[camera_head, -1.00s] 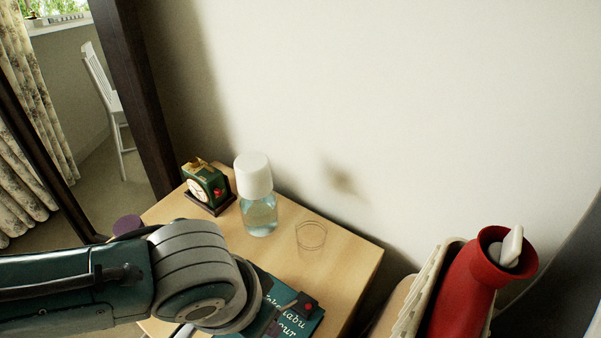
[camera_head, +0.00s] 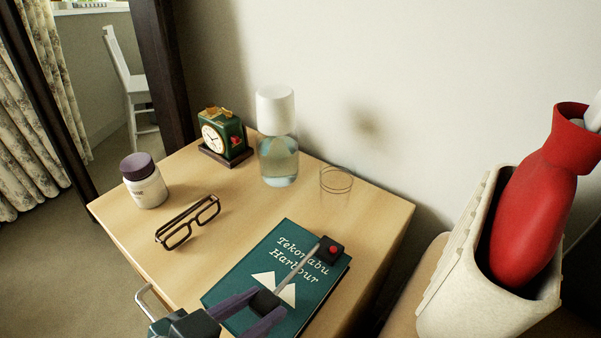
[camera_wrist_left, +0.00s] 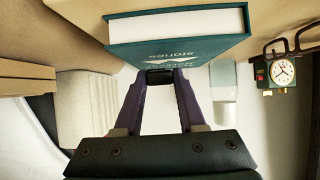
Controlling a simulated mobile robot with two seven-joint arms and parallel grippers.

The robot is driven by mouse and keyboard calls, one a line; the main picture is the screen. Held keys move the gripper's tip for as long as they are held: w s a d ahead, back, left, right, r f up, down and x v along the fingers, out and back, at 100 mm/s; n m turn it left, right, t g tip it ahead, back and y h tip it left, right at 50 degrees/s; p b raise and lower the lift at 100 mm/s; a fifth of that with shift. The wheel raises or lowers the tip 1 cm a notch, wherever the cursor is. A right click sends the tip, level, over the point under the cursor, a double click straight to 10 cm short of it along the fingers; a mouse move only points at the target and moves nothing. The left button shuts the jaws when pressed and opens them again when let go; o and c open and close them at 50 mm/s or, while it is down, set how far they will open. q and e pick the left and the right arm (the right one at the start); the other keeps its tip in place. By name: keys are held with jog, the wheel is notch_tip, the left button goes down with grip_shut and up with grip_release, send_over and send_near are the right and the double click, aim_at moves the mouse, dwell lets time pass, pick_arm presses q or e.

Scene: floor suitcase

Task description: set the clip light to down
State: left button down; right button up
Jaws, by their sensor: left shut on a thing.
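The clip light (camera_head: 331,250) has a small black box with a red button at the far right corner of a teal book (camera_head: 263,261). A thin silver stem runs from it, low over the cover, to a small black end. My left gripper (camera_head: 265,302) has its purple fingers shut on that black end, above the book's lower part. The stem is hidden there. My right gripper is not in view.
On the wooden nightstand (camera_head: 120,215) are glasses (camera_head: 188,222), a purple-capped jar (camera_head: 145,182), a green clock (camera_head: 222,134), a carafe (camera_head: 278,140) and a clear ring-shaped glass (camera_head: 336,180). A cream holder (camera_head: 470,290) with a red bottle (camera_head: 535,205) stands at right.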

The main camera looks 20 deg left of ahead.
pick_arm(q)
jog(key=shift+f+t+b, duration=0.4)
jog(key=shift+f+b, duration=0.15)
jog(key=shift+b, duration=0.2)
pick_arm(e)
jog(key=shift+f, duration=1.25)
pick_arm(q)
jog(key=shift+a, duration=0.1)
jog(key=c, duration=0.9)
grip_release()
jog(key=o, duration=0.3)
jog(key=shift+w, duration=0.2)
jog(key=shift+o, duration=0.6)
jog(key=shift+s, duration=0.1)
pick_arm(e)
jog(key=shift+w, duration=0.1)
pick_arm(q)
jog(key=shift+r, duration=0.1)
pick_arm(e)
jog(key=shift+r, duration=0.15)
